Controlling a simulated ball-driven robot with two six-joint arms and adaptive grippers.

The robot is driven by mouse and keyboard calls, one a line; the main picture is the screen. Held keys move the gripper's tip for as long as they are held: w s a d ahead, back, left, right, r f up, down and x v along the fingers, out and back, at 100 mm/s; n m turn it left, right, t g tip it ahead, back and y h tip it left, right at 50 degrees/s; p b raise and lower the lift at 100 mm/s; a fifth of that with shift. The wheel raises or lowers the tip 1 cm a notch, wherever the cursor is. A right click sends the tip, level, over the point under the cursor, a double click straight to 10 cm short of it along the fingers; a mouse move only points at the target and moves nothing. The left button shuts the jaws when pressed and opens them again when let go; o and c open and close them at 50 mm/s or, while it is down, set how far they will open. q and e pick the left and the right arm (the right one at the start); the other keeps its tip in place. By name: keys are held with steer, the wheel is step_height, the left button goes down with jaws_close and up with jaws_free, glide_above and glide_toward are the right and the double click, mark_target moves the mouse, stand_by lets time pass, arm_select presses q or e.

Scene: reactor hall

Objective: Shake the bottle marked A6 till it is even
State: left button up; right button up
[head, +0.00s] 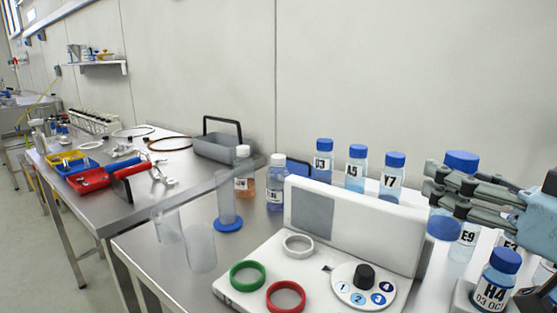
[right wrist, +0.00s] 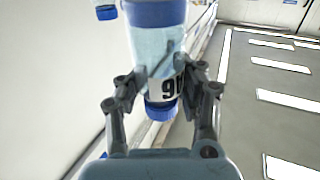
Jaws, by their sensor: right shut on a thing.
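My right gripper (head: 452,195) is shut on a bottle with a blue cap (head: 462,160) and holds it tilted a little, cap up. Its lower end shows a dark blue layer (head: 445,228). In the right wrist view the bottle (right wrist: 158,45) is upside down between my fingers (right wrist: 163,90). Its label there reads like an inverted A6, partly cut off. Pale blue liquid lies between the label and the dark blue band (right wrist: 158,13) at its base, so the contents look uneven. My left gripper is not in view.
Bottles E9 (head: 468,238) and H4 (head: 493,283) stand close by my right gripper. Bottles U3 (head: 323,160), A5 (head: 356,169) and Y7 (head: 392,179) stand behind the white device (head: 350,225), which has a knob and coloured rings. Clear cylinders stand to the left.

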mark_target(444, 212)
step_height(444, 212, down, 5)
steer(key=b, duration=0.5)
steer(key=shift+r, duration=0.15)
jaws_close()
step_height(444, 212, up, 5)
steer(key=p, duration=0.4)
steer(key=shift+r, duration=0.1)
step_height(444, 212, down, 5)
steer(key=b, duration=0.5)
step_height(444, 212, up, 5)
steer(key=p, duration=0.4)
step_height(444, 212, down, 5)
steer(key=b, duration=0.4)
steer(key=shift+r, duration=0.1)
